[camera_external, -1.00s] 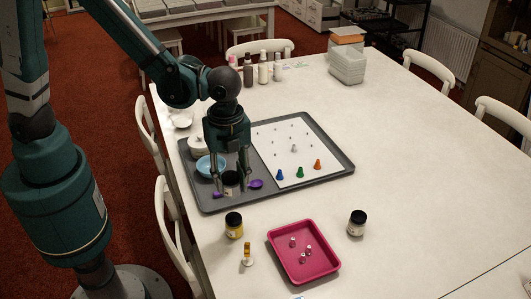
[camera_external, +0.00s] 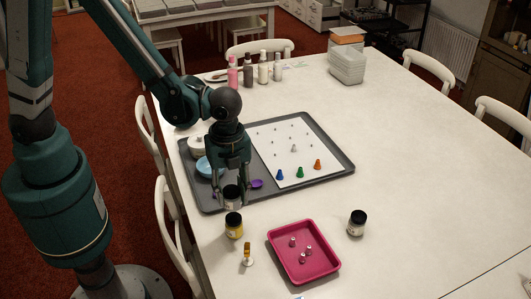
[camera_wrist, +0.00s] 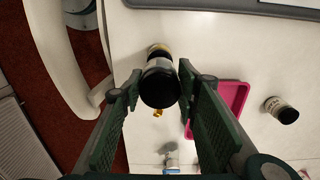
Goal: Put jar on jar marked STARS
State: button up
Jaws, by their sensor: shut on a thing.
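My gripper (camera_external: 232,198) is shut on a dark-lidded jar (camera_external: 232,204) and holds it upright near the grey tray's front left edge. The held jar also shows between the fingers in the wrist view (camera_wrist: 160,88). A jar with a yellow label and dark lid (camera_external: 234,229) stands on the table just in front of and below it; I cannot tell from the picture whether they touch. Another dark-lidded jar (camera_external: 357,224) stands apart at the right, also in the wrist view (camera_wrist: 281,110). The labels are too small to read, so I cannot tell which says STARS.
A pink tray (camera_external: 278,262) with several small pieces lies right of the yellow-labelled jar. A small yellow figure (camera_external: 247,255) stands in front of that jar. The large grey tray (camera_external: 345,163) holds a white board, bowls and pegs. The table's right side is clear.

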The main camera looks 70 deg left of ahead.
aim_at(233, 205)
jog(key=shift+f, duration=0.3)
jog(key=shift+f, duration=2.05)
jog(key=shift+f+b, duration=0.15)
jog(key=shift+b, duration=0.25)
jog(key=o, duration=0.9)
jog(key=shift+o, duration=0.2)
jog(key=shift+r+p, duration=0.8)
jog(key=shift+r, duration=5.35)
